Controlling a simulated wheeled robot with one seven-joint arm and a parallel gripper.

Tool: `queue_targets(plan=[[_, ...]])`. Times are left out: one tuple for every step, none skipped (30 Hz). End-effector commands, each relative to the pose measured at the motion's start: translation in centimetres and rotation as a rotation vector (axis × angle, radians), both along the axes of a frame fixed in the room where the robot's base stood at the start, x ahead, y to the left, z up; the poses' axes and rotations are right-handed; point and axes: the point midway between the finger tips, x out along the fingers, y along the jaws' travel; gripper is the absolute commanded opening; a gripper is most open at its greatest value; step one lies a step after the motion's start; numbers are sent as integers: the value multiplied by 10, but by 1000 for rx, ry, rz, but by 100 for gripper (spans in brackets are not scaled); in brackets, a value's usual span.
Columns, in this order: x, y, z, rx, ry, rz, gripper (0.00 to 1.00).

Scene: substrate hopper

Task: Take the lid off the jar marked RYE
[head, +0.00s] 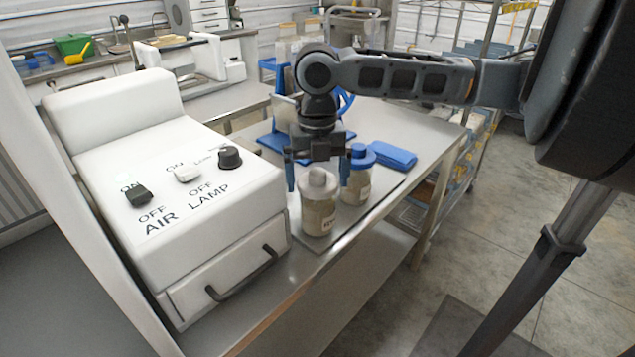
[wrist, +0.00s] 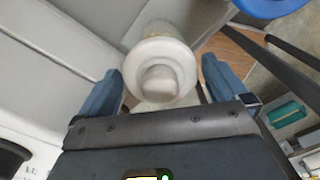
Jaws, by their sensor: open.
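Two jars stand side by side on the steel bench. The nearer jar (head: 319,213) has a pale grey lid (head: 318,183) with a round knob. The other jar (head: 356,190), behind it to the right, has a blue lid (head: 359,155). Both have labels, but I cannot read RYE on either. My gripper (head: 317,180) points down, open and empty, with its blue fingers either side of the pale lid's knob. In the wrist view the pale lid (wrist: 160,58) lies between the spread fingers (wrist: 163,88), with a gap on each side. The blue lid's edge (wrist: 270,6) shows top right.
A white cabinet (head: 185,190) with AIR and LAMP switches and a drawer handle stands close left of the jars. A blue stand (head: 277,143) is behind. The bench's front edge is close to the jars.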

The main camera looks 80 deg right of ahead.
Motion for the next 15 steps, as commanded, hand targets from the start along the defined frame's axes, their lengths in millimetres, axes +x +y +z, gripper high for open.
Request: queue_targets(plan=[[0, 0, 0, 0, 0, 0, 100], [0, 0, 0, 0, 0, 0, 97], [0, 0, 0, 0, 0, 0, 93], [0, 0, 0, 0, 0, 0, 90], [0, 0, 0, 0, 0, 0, 88], [0, 0, 0, 0, 0, 0, 84], [0, 0, 0, 0, 0, 0, 81], [0, 0, 0, 0, 0, 0, 78], [0, 0, 0, 0, 0, 0, 74], [0, 0, 0, 0, 0, 0, 71], [0, 0, 0, 0, 0, 0, 68], [0, 0, 0, 0, 0, 0, 65], [0, 0, 0, 0, 0, 0, 62], [0, 0, 0, 0, 0, 0, 59], [0, 0, 0, 0, 0, 0, 57]])
